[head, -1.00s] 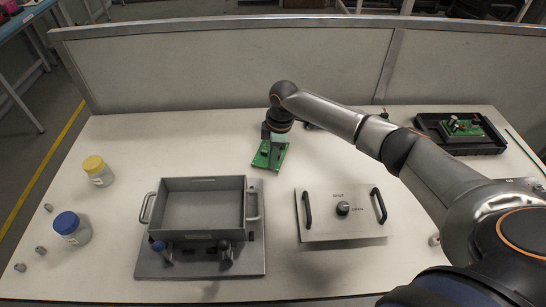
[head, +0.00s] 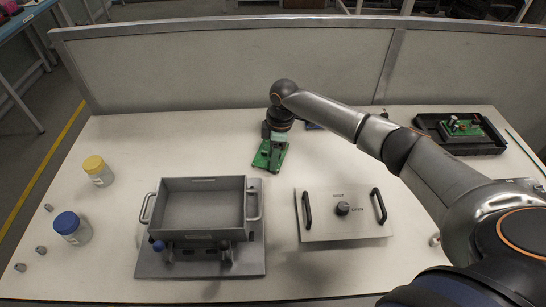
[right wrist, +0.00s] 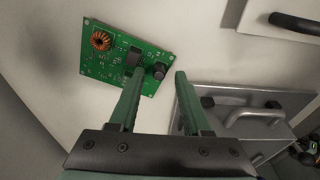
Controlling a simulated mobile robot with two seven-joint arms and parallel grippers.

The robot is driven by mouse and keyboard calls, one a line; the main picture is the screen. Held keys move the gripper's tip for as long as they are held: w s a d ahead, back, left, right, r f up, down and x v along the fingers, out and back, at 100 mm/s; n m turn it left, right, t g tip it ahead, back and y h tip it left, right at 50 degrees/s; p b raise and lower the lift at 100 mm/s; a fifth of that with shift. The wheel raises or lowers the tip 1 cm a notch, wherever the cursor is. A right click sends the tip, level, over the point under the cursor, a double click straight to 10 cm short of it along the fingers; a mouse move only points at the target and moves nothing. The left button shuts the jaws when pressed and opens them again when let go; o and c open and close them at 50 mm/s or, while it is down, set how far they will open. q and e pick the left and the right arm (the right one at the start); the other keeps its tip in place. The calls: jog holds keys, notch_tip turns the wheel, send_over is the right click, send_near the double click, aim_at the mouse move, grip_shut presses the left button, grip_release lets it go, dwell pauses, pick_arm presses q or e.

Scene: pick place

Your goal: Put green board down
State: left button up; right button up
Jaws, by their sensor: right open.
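The green board (head: 268,160) lies on the white table behind and between the grey box and the silver lid. In the right wrist view the board (right wrist: 98,62) shows a copper coil and dark components. My right gripper (head: 274,143) is above the board at its far end. In the right wrist view its two fingers (right wrist: 158,72) are apart. The left finger overlaps the board beside a black component, and the right finger is past the board's edge. Nothing is held between the fingers. My left gripper is not in view.
A grey box (head: 203,210) with side handles stands on a base plate. A silver lid (head: 325,222) with black handles lies right of it. A black tray (head: 485,148) holds another green board. Yellow-capped (head: 98,172) and blue-capped (head: 72,229) jars stand left. Table around the board is clear.

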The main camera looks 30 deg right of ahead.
notch_tip(320, 180, up, 12)
jog(key=d, duration=0.1)
jog(key=shift+s+f, duration=0.25)
jog(key=shift+s, duration=0.05)
jog(key=shift+d, duration=0.1)
dwell(1.1)
